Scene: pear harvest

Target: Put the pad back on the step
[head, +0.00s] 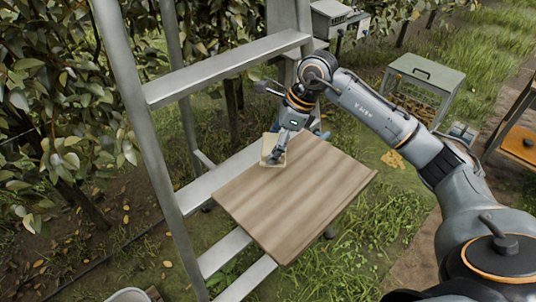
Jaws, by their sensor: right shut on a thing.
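A small, flat, light tan pad (267,144) is at my right gripper (277,157), near the far edge of a brown wooden board. My right gripper points down and is shut on the pad. The fingers cover part of it. I cannot tell whether the pad touches the board or is just above it. A metal stepladder stands at left. Its middle step (205,190) runs behind the board, close to the pad, and is partly hidden by the board. A higher step (225,71) is bare. My left gripper is out of view.
The wooden board (300,205) lies in front of the ladder and covers parts of its lower steps (224,251). A grey-topped crate (425,72) stands on the grass at back right. Leafy trees (45,110) crowd the left. A pale bucket (128,295) shows at the bottom left.

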